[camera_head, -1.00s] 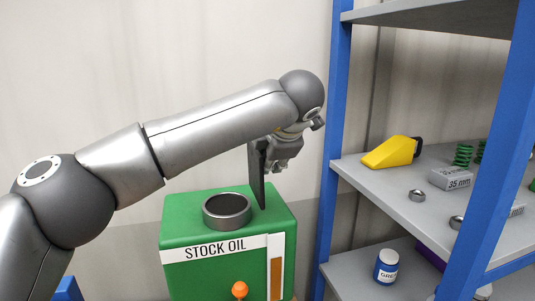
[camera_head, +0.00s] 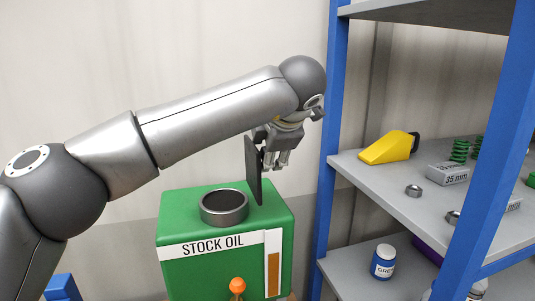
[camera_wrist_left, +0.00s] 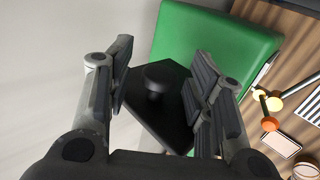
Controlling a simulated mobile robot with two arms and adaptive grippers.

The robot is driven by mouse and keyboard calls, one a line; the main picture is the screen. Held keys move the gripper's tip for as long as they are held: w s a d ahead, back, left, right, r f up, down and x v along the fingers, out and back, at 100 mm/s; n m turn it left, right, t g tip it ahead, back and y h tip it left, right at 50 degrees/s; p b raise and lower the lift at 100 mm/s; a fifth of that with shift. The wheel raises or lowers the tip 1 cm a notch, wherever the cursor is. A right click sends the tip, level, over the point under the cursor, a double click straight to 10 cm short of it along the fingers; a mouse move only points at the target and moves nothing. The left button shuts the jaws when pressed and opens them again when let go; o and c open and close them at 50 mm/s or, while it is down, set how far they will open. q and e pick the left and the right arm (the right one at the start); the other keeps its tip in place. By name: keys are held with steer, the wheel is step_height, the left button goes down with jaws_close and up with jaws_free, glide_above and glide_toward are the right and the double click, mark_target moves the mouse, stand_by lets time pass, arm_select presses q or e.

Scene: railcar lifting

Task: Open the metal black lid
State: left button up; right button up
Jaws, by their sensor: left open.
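The black metal lid (camera_head: 254,170) stands nearly upright on top of the green stock oil box (camera_head: 185,205), to the right of the round metal-rimmed opening (camera_head: 224,209), which is uncovered. My left gripper (camera_head: 275,162) is just right of the lid's upper part, fingers pointing down. In the left wrist view the lid (camera_wrist_left: 168,123) shows as a dark plate with a round knob (camera_wrist_left: 158,76). The knob lies between the spread fingers of my left gripper (camera_wrist_left: 160,90), with a visible gap on each side. My right gripper is not in view.
A blue-framed shelf (camera_head: 336,130) stands close to the right of the gripper. It holds a yellow wedge (camera_head: 388,148), nuts, green springs and a blue jar (camera_head: 384,263). An orange knob (camera_head: 237,286) is on the box front. Space above the box's left side is free.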

arm_select(q)
steer(key=v, duration=1)
steer(key=shift+s+d, duration=0.1)
steer(key=shift+s, duration=0.05)
